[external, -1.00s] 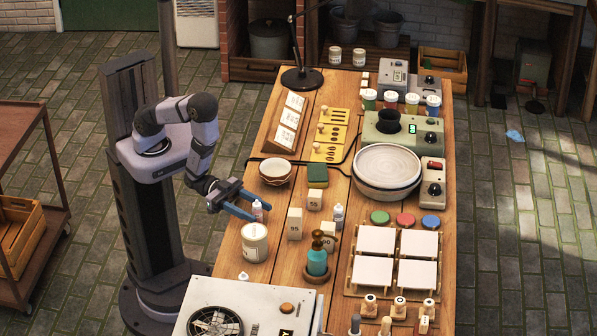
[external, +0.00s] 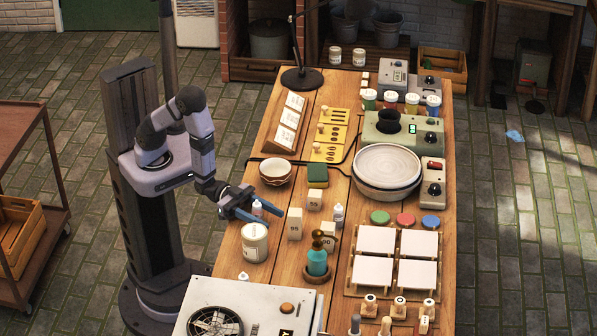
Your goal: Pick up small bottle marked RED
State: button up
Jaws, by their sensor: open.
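A small white bottle (external: 257,208) stands upright near the left edge of the wooden table. Its marking is too small to read. My gripper (external: 273,216) is open, with its blue fingers low over the table and reaching right. The bottle shows right by the fingers, one finger passing in front of its lower part; I cannot tell whether they touch. Another small white bottle (external: 338,214) stands to the right, past the weight blocks. Its label is also unreadable.
A white jar (external: 255,243) stands just in front of the gripper. A bowl (external: 275,172) and green sponge (external: 317,175) are behind. Little free room surrounds the fingers.

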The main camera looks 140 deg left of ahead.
jog(key=c, duration=1.1)
jog(key=shift+c, duration=0.2)
jog(key=shift+r, duration=0.15)
